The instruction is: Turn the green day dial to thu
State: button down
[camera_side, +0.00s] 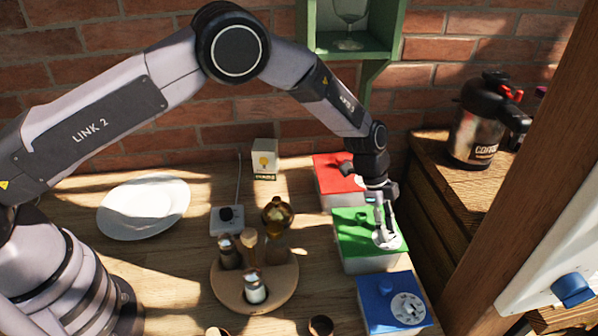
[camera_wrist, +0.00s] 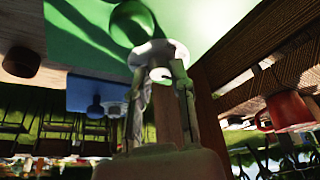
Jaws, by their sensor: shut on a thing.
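The green box (camera_side: 352,229) stands between the red and blue boxes at the table's right side. Its pale round day dial (camera_side: 388,243) is on the top, at the right; the day marks on it are too small to read. My gripper (camera_side: 383,229) points down and is shut on this dial. In the wrist view the dial (camera_wrist: 160,50) sits between the two fingertips (camera_wrist: 162,78), against the green top (camera_wrist: 85,45). The fingers cover part of the dial, so I cannot tell which day it shows. A green knob (camera_side: 361,217) rises from the same top.
The red box (camera_side: 333,172) is behind and the blue box (camera_side: 377,294), with its own pale dial (camera_side: 408,308), is in front. A round wooden rack (camera_side: 279,296) with bottles stands left. A wooden post (camera_side: 520,150) rises at the right.

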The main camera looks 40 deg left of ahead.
jog(key=m+g, duration=0.1)
jog(key=m, duration=0.3)
jog(key=shift+w+f+m+g+y, duration=0.1)
jog(key=shift+w+m+g+y, duration=0.05)
jog(key=shift+m+g+y, duration=0.2)
jog(key=shift+m, duration=0.25)
jog(key=c, duration=1)
grip_release()
jog(key=shift+o, duration=0.2)
jog(key=v, duration=1.2)
jog(key=shift+w, duration=0.15)
